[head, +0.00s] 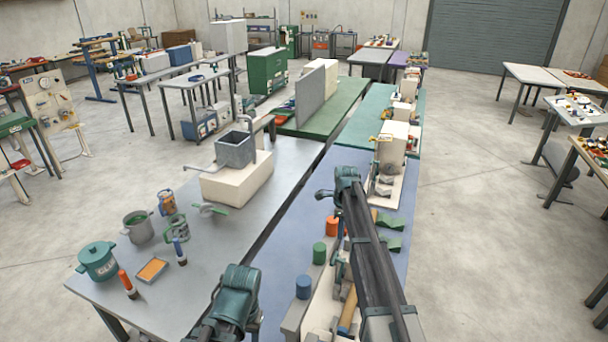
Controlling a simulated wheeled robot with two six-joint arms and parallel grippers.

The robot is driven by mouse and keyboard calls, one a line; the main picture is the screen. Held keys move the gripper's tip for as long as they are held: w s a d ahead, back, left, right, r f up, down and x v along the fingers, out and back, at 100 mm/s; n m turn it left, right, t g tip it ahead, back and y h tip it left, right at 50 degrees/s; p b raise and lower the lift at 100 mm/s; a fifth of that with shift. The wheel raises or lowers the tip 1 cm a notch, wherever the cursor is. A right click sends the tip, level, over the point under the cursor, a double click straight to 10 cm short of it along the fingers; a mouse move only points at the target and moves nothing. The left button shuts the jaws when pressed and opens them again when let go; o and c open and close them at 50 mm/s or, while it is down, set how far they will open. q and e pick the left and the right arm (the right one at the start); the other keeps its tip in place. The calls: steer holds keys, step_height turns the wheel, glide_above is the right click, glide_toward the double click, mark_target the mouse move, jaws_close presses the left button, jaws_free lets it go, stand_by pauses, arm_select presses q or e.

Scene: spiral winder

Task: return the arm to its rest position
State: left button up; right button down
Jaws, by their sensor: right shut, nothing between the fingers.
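My right arm reaches in from the bottom right over the blue-grey bench (384,180). Its teal joint stands near the bench's middle. My right gripper (341,268) is small and dark beside the arm, partly hidden by it, shut and empty above the near part of the bench. My left arm shows only as a teal joint and dark link at the bottom centre, over the corner of the grey bench (215,240). Its gripper does not show.
Near my right arm are orange (332,226), green (319,253) and blue (303,287) cylinders, green blocks (390,220) and a wooden rod (348,311). The grey bench holds a teal pot (97,262) and a sink-like box (236,149).

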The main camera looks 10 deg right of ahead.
steer(key=s+a+n, duration=0.5)
steer(key=s+n, duration=0.7)
steer(key=s, duration=0.2)
steer(key=s+a+n, duration=0.5)
steer(key=s+n, duration=0.7)
steer(key=s, duration=0.2)
steer(key=s+a+f+n+b, duration=0.1)
steer(key=a+f+b, duration=0.2)
steer(key=f+b, duration=0.3)
steer(key=s+a+f+n+b, duration=0.1)
steer(key=s+a+f+b, duration=0.1)
steer(key=a+f+b, duration=0.2)
steer(key=s+a+f+n+h+b, duration=0.1)
steer(key=a+f+b, duration=0.3)
steer(key=f+b, duration=0.6)
steer(key=shift+s+a+f+n, duration=0.15)
steer(key=shift+s+n, duration=0.35)
steer(key=shift+s, duration=0.25)
